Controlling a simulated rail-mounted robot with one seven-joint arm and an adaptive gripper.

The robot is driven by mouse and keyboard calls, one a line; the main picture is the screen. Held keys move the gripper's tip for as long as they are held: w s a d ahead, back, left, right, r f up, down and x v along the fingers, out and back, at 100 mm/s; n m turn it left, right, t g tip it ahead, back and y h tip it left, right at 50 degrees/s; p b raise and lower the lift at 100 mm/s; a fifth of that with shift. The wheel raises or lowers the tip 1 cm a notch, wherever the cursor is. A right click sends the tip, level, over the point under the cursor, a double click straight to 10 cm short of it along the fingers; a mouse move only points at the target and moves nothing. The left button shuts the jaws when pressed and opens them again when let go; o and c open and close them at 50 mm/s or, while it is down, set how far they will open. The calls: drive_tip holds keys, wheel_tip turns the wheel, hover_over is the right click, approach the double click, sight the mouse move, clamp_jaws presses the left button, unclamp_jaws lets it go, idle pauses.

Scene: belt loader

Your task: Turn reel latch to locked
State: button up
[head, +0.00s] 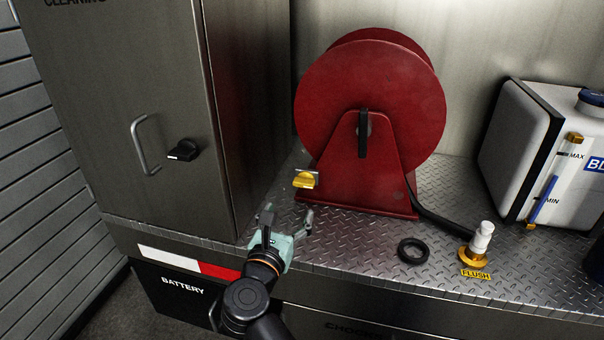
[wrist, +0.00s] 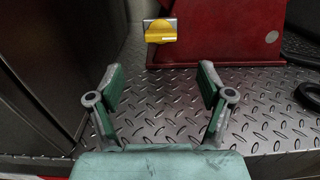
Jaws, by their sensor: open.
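The red hose reel (head: 370,95) stands on the diamond-plate deck, with a black handle (head: 363,133) upright on its front. A yellow knob (head: 305,180), which looks like the reel latch, sits at the lower left of the reel's stand. In the wrist view the yellow knob (wrist: 160,32) lies ahead of my gripper, its grip roughly level, on a small grey plate. My gripper (head: 285,218) is open and empty over the deck edge, short of the knob and below it in the head view. In the wrist view both fingers of my gripper (wrist: 158,82) are spread apart, touching nothing.
A steel cabinet (head: 120,100) with a handle and black knob (head: 184,151) stands close on the left. A black ring (head: 412,250), the flush fitting (head: 480,243) and a white tank (head: 535,150) are to the right. The deck between gripper and knob is clear.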

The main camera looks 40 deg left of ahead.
sight(302, 186)
drive_tip(key=shift+w+a+r+p, duration=0.3)
drive_tip(key=shift+w+p, duration=0.3)
drive_tip(key=shift+p, duration=2.05)
drive_tip(key=p, duration=0.3)
drive_tip(key=shift+w, duration=0.3)
drive_tip(key=x, duration=0.5)
drive_tip(key=p+x, duration=0.1)
drive_tip(key=x, duration=0.2)
drive_tip(key=shift+w+a+f, duration=0.15)
drive_tip(key=shift+w+f, duration=0.2)
drive_tip(key=shift+f, duration=0.05)
drive_tip(key=c, duration=1.2)
